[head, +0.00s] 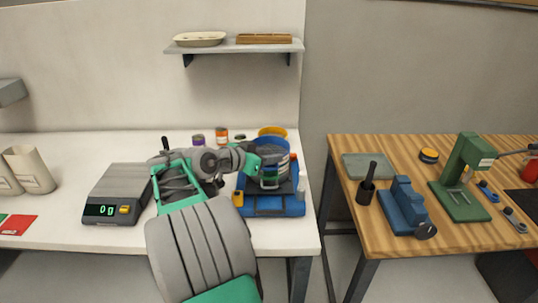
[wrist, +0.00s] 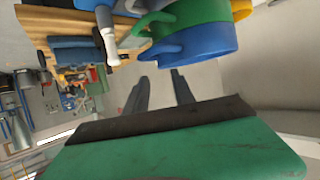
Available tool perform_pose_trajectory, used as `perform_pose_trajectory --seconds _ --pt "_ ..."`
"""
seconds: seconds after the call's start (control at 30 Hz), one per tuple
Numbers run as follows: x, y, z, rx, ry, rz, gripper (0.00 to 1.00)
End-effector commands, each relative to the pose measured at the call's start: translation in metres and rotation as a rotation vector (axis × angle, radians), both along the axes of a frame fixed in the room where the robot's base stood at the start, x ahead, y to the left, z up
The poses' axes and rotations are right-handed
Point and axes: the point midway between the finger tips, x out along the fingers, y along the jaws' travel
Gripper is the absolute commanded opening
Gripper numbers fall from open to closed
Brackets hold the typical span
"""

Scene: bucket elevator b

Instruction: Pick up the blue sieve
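The blue sieve (head: 272,145) is a round ring in a stack at the right end of the white table. It shows large in the wrist view (wrist: 205,45), with a blue handle at its side, touching a green sieve (wrist: 190,12). A yellow sieve (head: 272,131) shows behind or above the blue one. My gripper (head: 270,172) is in front of the stack and hides part of it. In the wrist view its two dark fingers (wrist: 158,80) are apart with nothing between them. The blue handle lies just beyond the fingertips, apart from them.
The stack stands on a blue machine base (head: 275,207). A scale (head: 115,195) is to the left. A shelf (head: 235,46) hangs above. A wooden table (head: 405,243) with tools stands right, across a gap.

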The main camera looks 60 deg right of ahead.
Motion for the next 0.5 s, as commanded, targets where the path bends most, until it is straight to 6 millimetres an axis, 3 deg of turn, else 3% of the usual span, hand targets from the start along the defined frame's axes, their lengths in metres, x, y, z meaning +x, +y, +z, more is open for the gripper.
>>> perform_pose_trajectory --seconds 0.3,0.5 --pt "-0.015 -0.043 -0.021 0.004 0.001 0.000 0.30" --pt "-0.015 -0.046 -0.024 0.004 0.000 0.004 0.30"
